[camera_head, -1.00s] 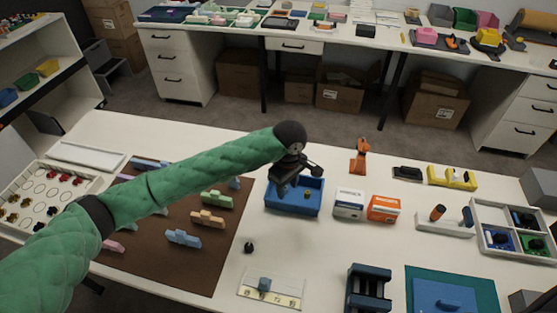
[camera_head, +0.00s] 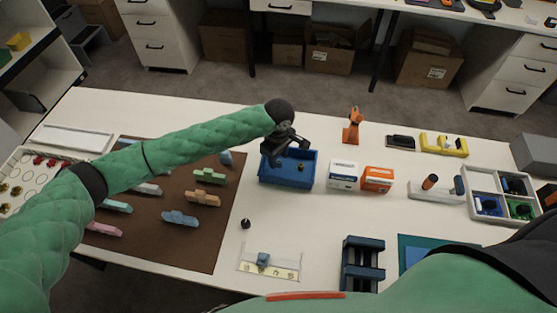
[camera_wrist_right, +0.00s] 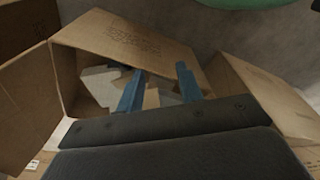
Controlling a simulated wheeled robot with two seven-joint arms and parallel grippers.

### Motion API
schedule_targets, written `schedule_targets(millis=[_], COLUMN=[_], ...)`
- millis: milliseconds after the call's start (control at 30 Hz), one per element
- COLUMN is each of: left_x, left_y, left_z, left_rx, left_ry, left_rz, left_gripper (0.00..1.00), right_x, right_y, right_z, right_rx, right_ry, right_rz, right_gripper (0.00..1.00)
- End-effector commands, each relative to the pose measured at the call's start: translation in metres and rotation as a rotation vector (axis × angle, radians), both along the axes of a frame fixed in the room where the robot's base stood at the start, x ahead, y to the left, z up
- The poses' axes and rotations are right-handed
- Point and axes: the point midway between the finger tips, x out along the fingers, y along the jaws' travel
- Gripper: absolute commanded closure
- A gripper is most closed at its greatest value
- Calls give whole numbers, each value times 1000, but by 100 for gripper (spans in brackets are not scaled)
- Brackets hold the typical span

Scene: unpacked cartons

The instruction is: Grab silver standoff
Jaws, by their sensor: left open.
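My left gripper (camera_head: 284,153) is open at the back left of the blue bin (camera_head: 288,182) in the head view, with its dark fingers over or near the rim. A small yellowish piece (camera_head: 300,168) lies inside the bin. I cannot make out a silver standoff; part of the bin's inside is hidden by the gripper. My right gripper (camera_wrist_right: 160,88) shows two blue fingers, apart and empty, in the right wrist view. They are above or in front of an open cardboard carton (camera_wrist_right: 125,45) with pale items inside.
White and orange boxes (camera_head: 377,179) stand right of the bin. A brown mat (camera_head: 200,235) with coloured pieces lies left. A divided tray (camera_head: 478,181) is at the right, a dark blue rack (camera_head: 361,265) in front.

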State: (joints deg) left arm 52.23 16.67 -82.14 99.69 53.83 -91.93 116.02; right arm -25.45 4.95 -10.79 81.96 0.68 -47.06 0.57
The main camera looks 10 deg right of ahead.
Motion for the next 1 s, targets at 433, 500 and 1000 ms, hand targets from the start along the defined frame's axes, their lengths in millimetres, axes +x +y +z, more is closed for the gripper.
schedule_targets(millis=[433, 500, 1000], left_x=[-1, 0, 0], left_y=[0, 0, 0], left_z=[-15, -15, -13], left_rx=[-1, -1, -1], left_ry=[1, 1, 1], left_rz=[0, 0, 0], left_gripper=[60, 74, 100], right_x=[-4, -4, -3], right_y=[-5, -5, -6], right_z=[-11, -11, -9], right_rx=[-5, -5, -6], right_ry=[-6, -6, -8], right_rz=[3, 3, 3], right_gripper=[64, 64, 64])
